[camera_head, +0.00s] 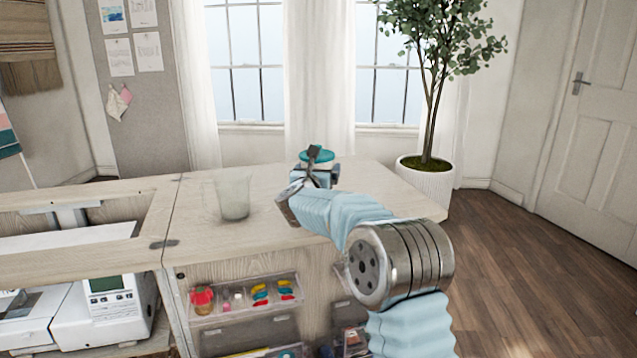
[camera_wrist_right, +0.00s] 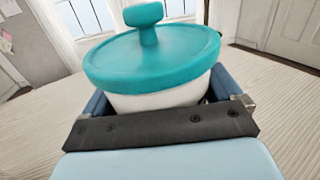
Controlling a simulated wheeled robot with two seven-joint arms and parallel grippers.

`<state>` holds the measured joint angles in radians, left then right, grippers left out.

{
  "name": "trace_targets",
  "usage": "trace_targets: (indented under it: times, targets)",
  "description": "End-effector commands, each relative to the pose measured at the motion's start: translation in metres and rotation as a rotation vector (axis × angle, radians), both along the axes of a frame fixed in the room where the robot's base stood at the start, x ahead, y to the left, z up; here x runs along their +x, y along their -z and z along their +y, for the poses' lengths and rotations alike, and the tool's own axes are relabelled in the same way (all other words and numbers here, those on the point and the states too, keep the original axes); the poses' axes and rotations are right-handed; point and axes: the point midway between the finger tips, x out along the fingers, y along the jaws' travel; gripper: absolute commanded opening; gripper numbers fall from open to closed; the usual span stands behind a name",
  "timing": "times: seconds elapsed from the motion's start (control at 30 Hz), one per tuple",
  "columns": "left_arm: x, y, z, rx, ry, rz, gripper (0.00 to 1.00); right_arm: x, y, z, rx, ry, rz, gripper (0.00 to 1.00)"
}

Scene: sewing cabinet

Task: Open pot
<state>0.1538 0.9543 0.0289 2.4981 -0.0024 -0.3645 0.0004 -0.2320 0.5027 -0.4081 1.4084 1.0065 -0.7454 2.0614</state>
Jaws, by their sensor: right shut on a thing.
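The pot has a white body (camera_wrist_right: 160,100) and a teal lid (camera_wrist_right: 152,56) with a round knob on top. The lid sits on the body, with no clear gap between them. In the head view the lid (camera_head: 316,156) shows at the far part of the wooden cabinet top, and my gripper hides most of the body. My right gripper (camera_head: 320,174) is shut on the pot's body, its blue fingers on either side below the lid. Whether the pot's base touches the top is hidden. My left gripper is not in view.
A clear glass (camera_head: 233,197) stands on the cabinet top (camera_head: 270,235), left of my right gripper. A sewing machine (camera_head: 95,305) sits in the lower left. Drawers with sewing supplies (camera_head: 245,297) are below the front edge. A potted tree (camera_head: 428,185) stands behind right.

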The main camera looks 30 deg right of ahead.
Motion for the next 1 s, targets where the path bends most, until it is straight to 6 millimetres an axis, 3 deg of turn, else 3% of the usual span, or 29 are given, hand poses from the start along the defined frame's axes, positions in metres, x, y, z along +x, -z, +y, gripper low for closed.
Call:
trace_targets:
  times: [0.17,0.3,0.5,0.93,0.97,1.0]
  targets:
    - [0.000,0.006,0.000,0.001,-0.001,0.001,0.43,-0.033,-0.047,0.022,0.003,-0.002,-0.008,0.58]
    - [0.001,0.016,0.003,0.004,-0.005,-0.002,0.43,-0.065,-0.059,0.044,0.002,-0.003,-0.005,0.58]
    - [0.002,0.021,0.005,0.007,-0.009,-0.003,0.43,-0.093,-0.075,0.063,0.001,-0.001,-0.003,0.58]
    - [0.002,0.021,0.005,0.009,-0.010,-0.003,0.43,-0.103,-0.081,0.070,-0.001,0.001,-0.001,0.58]
    - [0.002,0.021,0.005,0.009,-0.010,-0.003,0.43,-0.104,-0.081,0.069,-0.001,0.001,-0.001,0.89]
    - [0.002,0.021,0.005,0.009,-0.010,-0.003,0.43,-0.103,-0.081,0.069,-0.001,0.001,-0.001,0.83]
